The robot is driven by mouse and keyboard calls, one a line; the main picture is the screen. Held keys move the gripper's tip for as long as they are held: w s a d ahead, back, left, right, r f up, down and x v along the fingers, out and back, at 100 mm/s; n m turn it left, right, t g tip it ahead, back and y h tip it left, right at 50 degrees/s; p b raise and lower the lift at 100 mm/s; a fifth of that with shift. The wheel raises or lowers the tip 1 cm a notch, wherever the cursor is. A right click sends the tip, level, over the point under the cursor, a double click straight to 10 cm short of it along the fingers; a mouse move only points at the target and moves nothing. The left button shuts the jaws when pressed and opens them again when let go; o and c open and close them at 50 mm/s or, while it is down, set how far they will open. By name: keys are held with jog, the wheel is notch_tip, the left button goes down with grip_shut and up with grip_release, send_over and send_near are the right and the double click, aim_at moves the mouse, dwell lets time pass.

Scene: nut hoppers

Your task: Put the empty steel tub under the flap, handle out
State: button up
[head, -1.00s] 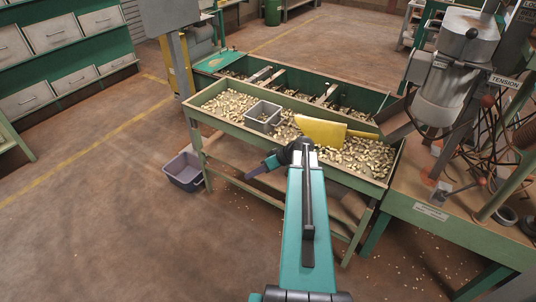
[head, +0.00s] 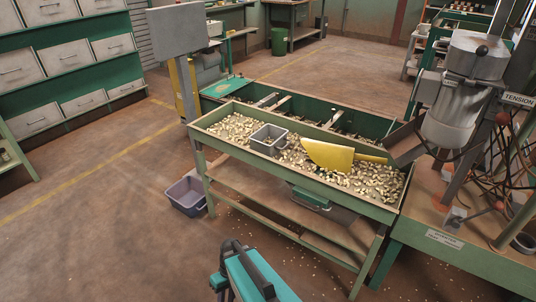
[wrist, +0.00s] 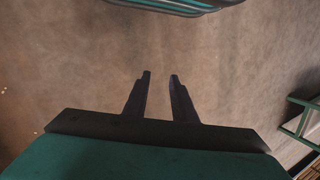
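A small grey tub (head: 268,141) sits upright among the nuts in the green-framed hopper tray (head: 290,170); I cannot tell if it is empty. A larger purple-grey tub (head: 187,196) stands on the floor left of the hopper legs. Under the tray's front edge is a green piece with a handle-like bar (head: 310,198), beside a grey sloped metal part (head: 340,212); I cannot tell which is the flap. My gripper (wrist: 161,77) is open and empty over bare floor. In the head view my arm is low in front of the hopper, its fingertips not clear.
A lower shelf (head: 270,203) spans the hopper legs. A machine with a steel cylinder (head: 455,105) stands on a green bench at right. A grey post is at the hopper's left corner. Floor in front is open.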

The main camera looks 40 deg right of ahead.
jog(key=s+a+f+g+h+b, duration=0.2)
jog(key=s+a+f+h, duration=0.2)
jog(key=s+f, duration=0.4)
jog(key=s+a, duration=0.1)
jog(key=s, duration=0.3)
jog(key=shift+s+f+n+g, duration=0.2)
jog(key=shift+f+n+g, duration=0.1)
jog(key=shift+g, duration=0.1)
jog(key=shift+s+a, duration=0.1)
jog(key=shift+s, duration=0.05)
